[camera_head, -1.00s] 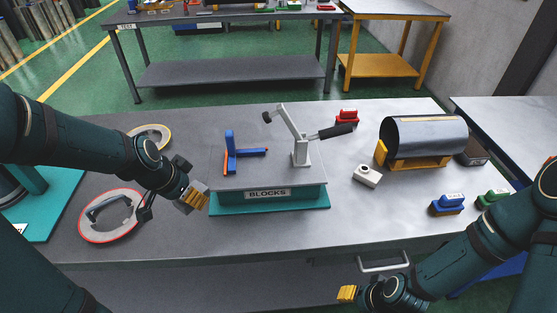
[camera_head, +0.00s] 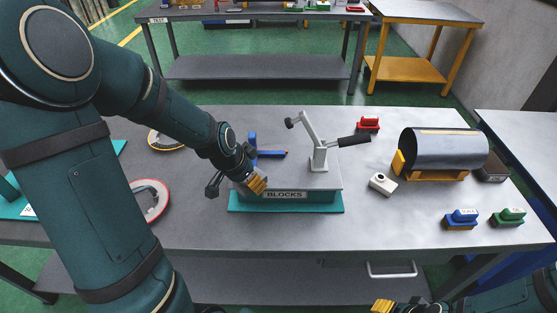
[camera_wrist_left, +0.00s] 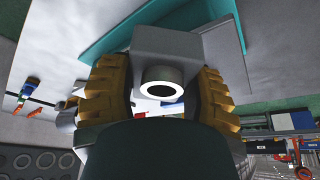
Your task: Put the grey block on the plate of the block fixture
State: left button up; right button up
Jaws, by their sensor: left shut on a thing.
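My left gripper (camera_head: 257,185) is at the front left part of the block fixture, by its BLOCKS label (camera_head: 286,195). The left wrist view shows its yellow fingers (camera_wrist_left: 160,92) shut on the sides of a grey block (camera_wrist_left: 165,45) with a round ringed hole. The fixture has a grey plate (camera_head: 318,181) on a teal base (camera_head: 325,208), a blue stop (camera_head: 272,153) and a lever clamp (camera_head: 318,150) with its black handle out to the right. The arm hides the plate's left part, and I cannot tell whether the block touches it. My right gripper (camera_head: 383,306) is at the bottom edge, its opening unclear.
A pale block with a hole (camera_head: 383,183) lies right of the fixture. A red-rimmed disc (camera_head: 150,200) lies left.

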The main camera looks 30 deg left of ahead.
aim_at(281, 169)
pick_arm(q)
jog(key=w, duration=0.2)
jog(key=w+d, duration=0.1)
jog(key=w, duration=0.3)
jog(key=shift+w+d, duration=0.3)
jog(key=shift+w, duration=0.05)
jog(key=w, duration=0.2)
jog(key=w+d+f, duration=0.1)
jog(key=shift+w+p, duration=0.25)
jog(key=shift+p, duration=0.1)
jog(key=shift+f, duration=0.2)
jog(key=shift+a, duration=0.1)
jog(key=shift+f, duration=0.1)
jog(key=shift+f, duration=0.1)
jog(key=o, duration=1.3)
jog(key=shift+s, duration=0.1)
jog(key=shift+c, duration=0.2)
